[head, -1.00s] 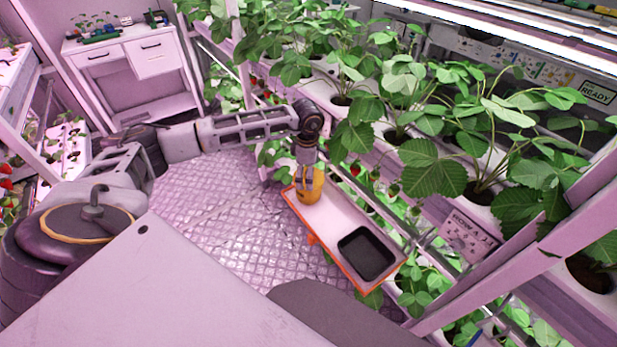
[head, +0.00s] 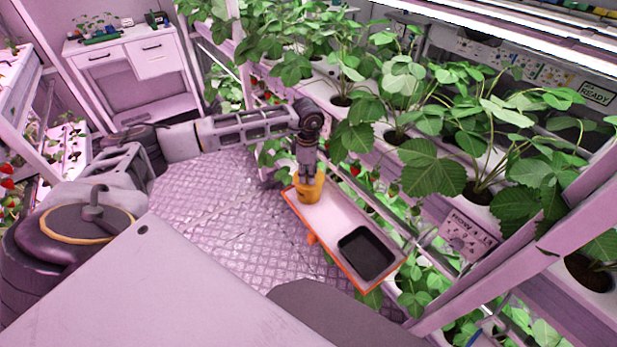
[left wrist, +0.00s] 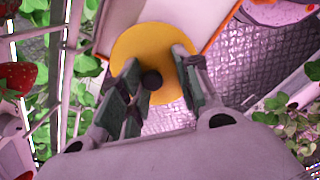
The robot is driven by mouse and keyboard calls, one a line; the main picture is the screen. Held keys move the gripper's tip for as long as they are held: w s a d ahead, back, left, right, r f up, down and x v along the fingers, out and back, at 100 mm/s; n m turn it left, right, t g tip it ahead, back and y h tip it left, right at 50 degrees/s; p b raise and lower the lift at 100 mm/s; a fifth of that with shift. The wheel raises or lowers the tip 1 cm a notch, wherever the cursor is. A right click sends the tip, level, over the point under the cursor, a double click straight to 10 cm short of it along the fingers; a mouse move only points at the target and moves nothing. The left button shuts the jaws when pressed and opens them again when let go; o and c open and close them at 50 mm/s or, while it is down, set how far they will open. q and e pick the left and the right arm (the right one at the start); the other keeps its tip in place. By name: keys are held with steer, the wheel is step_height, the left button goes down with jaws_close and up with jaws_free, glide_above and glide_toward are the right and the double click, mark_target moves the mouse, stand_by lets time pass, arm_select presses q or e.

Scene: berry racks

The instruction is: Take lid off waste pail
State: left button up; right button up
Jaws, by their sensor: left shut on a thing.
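The waste pail (head: 309,193) is a small yellow-orange pail, standing upright on the far end of a pale tray with an orange rim. My left gripper (head: 309,179) reaches down onto its top. In the left wrist view the yellow lid (left wrist: 130,50) shows as a round disc with a small dark knob (left wrist: 152,80). The fingers of my left gripper (left wrist: 157,88) stand on either side of this knob, shut on it. The lid looks level on the pail; whether there is a gap below it cannot be seen. My right gripper is not in view.
The pale tray (head: 336,218) also holds a black open bin (head: 367,253) at its near end. Strawberry racks with leafy plants (head: 435,165) rise close along the right side. A white cabinet (head: 150,55) stands at the back left. The patterned floor (head: 225,220) is clear.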

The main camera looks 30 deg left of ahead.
arm_select(q)
steer(key=shift+s+f, duration=0.15)
steer(key=shift+f, duration=0.15)
steer(key=shift+r, duration=0.45)
steer(key=shift+c, duration=0.6)
steer(key=r, duration=0.8)
steer(key=shift+w+r+b, duration=0.3)
steer(key=shift+r+b, duration=0.05)
jaws_close()
steer(key=shift+r, duration=0.25)
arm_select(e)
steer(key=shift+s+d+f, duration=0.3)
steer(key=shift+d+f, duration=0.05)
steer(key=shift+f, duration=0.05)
arm_select(q)
steer(key=shift+s, duration=0.1)
